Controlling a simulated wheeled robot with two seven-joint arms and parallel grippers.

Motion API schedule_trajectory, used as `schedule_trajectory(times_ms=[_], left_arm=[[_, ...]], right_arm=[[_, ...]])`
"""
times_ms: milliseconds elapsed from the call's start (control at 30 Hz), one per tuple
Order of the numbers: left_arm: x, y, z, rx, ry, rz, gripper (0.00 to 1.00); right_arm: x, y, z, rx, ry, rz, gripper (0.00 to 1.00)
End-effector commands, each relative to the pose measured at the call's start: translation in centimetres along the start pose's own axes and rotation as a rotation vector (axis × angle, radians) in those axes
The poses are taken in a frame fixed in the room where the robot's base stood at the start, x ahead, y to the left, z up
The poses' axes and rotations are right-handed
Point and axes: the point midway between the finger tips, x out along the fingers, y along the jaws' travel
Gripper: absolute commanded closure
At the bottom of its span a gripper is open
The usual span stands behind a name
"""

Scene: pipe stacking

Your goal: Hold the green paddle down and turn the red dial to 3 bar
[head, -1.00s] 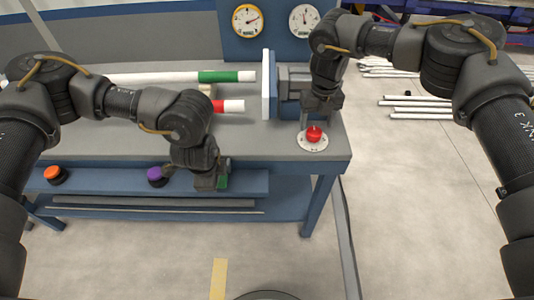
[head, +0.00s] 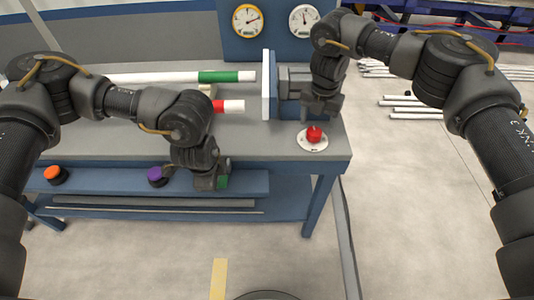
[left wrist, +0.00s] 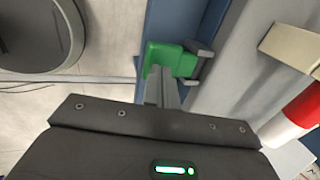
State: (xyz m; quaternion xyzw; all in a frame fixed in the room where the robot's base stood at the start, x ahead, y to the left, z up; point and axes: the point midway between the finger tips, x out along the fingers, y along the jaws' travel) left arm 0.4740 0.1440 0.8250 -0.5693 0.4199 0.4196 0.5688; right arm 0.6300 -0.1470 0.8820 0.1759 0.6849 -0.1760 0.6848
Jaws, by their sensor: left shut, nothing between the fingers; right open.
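The red dial (head: 314,134) sits on a round white plate at the front right of the bench top. My right gripper (head: 316,116) is open just above and behind the dial, apart from it as far as I can tell. The green paddle (head: 223,182) is on the bench's front ledge, mostly hidden by my left gripper (head: 212,184) in the head view. In the left wrist view the paddle (left wrist: 170,58) lies at the tips of my left gripper (left wrist: 160,80). Those fingers are shut and empty, over the paddle and seemingly touching it. The dial's marks are too small to read.
Two round gauges (head: 247,20) (head: 303,20) are on the blue back panel. Orange (head: 53,173) and purple (head: 156,174) buttons stand on the front ledge. Pipes with green (head: 218,76) and red (head: 218,106) bands lie on the bench, left of a white plate (head: 266,85).

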Motion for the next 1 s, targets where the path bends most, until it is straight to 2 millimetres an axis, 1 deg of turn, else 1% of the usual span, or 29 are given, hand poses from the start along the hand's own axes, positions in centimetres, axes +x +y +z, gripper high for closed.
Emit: schedule_trajectory(times_ms=[233,700,1000], left_arm=[[0.0,0.0,0.0,0.000,0.000,0.000,1.00],[0.0,0.0,0.0,0.000,0.000,0.000,1.00],[0.0,0.0,0.0,0.000,0.000,0.000,1.00]], right_arm=[[0.8,0.0,-0.1,-0.002,0.001,-0.001,0.35],[3.7,0.0,-0.4,-0.003,0.001,-0.001,0.35],[4.1,0.0,-0.4,-0.003,0.000,0.000,0.35]])
